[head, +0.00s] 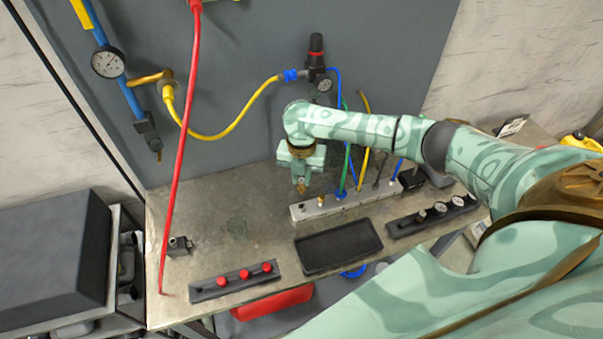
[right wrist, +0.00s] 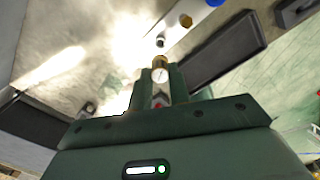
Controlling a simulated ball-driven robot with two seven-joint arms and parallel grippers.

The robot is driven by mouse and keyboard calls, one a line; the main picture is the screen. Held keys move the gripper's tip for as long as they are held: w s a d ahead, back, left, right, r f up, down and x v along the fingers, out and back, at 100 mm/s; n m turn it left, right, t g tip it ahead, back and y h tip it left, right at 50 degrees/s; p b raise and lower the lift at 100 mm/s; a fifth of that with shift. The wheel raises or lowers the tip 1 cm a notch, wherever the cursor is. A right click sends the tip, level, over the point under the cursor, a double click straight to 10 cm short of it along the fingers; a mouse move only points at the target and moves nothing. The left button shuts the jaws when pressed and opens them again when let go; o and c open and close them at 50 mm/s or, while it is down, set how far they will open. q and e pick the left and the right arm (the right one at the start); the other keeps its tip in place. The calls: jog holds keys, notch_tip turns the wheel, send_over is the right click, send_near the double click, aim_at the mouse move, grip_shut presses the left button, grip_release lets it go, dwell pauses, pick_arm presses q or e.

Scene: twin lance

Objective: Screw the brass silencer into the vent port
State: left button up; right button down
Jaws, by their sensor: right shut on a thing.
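My right gripper (head: 302,181) points down over the left end of the pale valve manifold (head: 352,202) on the bench. It is shut on the small brass silencer (head: 302,188), whose tip sticks out below the fingers. In the right wrist view the silencer (right wrist: 160,63) sits between the fingertips (right wrist: 160,88). Just beyond it is a small port (right wrist: 160,41) at the manifold's end, apparently the vent port. The silencer looks apart from it, though the exact gap is hard to tell. My left gripper is not in view.
A black tray (head: 338,248) lies in front of the manifold. A gauge rack (head: 432,214) is to its right, and a strip with red knobs (head: 236,279) is at front left. Hoses rise behind the manifold. A red hose (head: 180,150) hangs at left.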

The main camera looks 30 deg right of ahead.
aim_at(302, 190)
notch_tip(302, 190, down, 6)
jog(key=b, duration=0.3)
jog(key=shift+r, duration=0.1)
jog(key=shift+p, duration=0.9)
dwell(1.4)
jog(key=shift+f+b, duration=0.85)
jog(key=shift+f, duration=0.35)
jog(key=c, duration=1.2)
grip_release()
jog(key=shift+c, duration=0.2)
